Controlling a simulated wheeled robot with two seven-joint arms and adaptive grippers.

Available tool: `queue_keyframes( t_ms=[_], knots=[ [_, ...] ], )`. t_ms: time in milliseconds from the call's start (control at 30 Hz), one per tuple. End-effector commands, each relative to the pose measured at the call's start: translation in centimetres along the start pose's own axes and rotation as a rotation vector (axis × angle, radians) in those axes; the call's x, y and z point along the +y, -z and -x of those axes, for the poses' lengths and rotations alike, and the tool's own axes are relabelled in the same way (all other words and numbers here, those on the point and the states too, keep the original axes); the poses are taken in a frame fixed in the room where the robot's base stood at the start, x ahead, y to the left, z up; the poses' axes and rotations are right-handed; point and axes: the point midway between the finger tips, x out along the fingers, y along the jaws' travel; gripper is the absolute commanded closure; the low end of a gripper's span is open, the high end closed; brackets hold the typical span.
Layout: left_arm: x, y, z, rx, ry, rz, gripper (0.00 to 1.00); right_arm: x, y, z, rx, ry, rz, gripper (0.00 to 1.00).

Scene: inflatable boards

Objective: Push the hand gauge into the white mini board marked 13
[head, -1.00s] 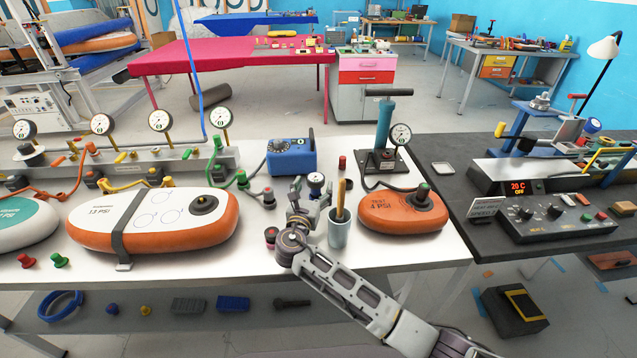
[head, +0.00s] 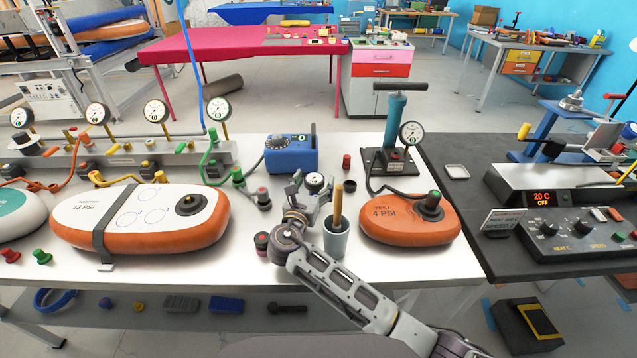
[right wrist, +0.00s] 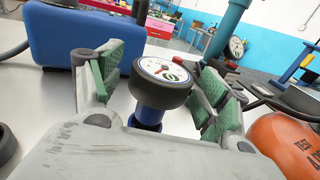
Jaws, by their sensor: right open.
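The hand gauge (head: 315,181), with a round white dial and black rim, stands on the white table. In the right wrist view the gauge (right wrist: 164,79) has a blue stem and sits between the green-padded fingers of my right gripper (right wrist: 163,88). The fingers are open, with visible gaps on both sides. In the head view my right gripper (head: 311,188) is at the gauge, partly hiding its lower part. The white mini board (head: 128,213), marked 13 PSI, has orange sides and lies to the left. Its black round valve (head: 189,204) is at its right end. My left gripper is not in view.
A grey cup (head: 336,238) with a wooden stick stands close right of my right gripper. An orange 4 PSI board (head: 388,223) lies beyond it. A blue box (head: 292,155) stands behind the gauge.

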Motion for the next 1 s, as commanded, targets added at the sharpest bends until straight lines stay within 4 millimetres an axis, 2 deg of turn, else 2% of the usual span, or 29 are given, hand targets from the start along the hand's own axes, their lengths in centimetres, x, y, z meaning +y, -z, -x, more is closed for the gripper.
queue_keyframes(
  t_ms=[233,600,1000],
  knots=[
    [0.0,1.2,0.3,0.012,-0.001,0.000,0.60,0.1,0.0,0.3,0.000,0.000,0.000,0.24],
    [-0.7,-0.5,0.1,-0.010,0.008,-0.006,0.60,0.1,0.0,0.3,0.000,0.000,0.000,0.24],
    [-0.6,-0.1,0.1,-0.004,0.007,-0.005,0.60,0.1,0.0,0.3,0.000,0.000,0.000,0.74]
  ],
)
